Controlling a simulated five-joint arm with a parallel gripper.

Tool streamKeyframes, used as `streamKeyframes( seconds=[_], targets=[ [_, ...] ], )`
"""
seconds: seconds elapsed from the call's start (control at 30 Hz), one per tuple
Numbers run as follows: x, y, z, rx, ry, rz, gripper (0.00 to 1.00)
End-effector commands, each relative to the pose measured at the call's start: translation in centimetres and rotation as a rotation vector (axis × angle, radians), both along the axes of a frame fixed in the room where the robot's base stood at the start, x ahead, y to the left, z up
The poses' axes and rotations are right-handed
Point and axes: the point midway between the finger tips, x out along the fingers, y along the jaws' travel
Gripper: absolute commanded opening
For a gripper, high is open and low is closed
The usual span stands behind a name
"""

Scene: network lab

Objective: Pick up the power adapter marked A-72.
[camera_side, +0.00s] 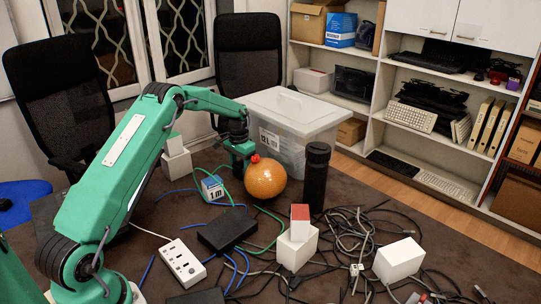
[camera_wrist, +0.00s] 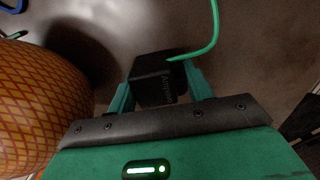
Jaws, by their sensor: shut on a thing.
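In the wrist view, my gripper (camera_wrist: 158,90) is shut on a small black block (camera_wrist: 155,72), which sits between its two teal fingers. The block looks like a power adapter. Pale lettering shows on its side but is too blurred to read surely as A-72. A green cable (camera_wrist: 208,45) runs to its top right edge; I cannot tell whether it is attached.
The round orange thing is close on the left in the wrist view (camera_wrist: 40,105). A lidded clear bin (camera_side: 300,140) and a black cylinder (camera_side: 317,175) stand near. A blue-and-white box (camera_side: 212,188), black box (camera_side: 227,230), white power strip (camera_side: 183,263) and tangled cables (camera_side: 345,240) crowd the table.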

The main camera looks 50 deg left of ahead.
Motion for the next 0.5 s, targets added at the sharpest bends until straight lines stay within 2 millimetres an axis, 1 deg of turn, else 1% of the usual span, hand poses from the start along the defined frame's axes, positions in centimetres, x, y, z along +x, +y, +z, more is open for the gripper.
streamKeyframes(
  seconds=[0.17, 0.27, 0.37, 0.5],
  targets=[
    [0.0, 0.0, 0.4, 0.001, -0.002, 0.0, 0.24],
    [0.1, 0.0, 1.0, 0.001, -0.003, 0.0, 0.24],
    [0.1, 0.0, 2.0, 0.001, -0.003, 0.0, 0.24],
    [0.1, 0.0, 4.0, 0.001, -0.004, 0.0, 0.24]
  ],
)
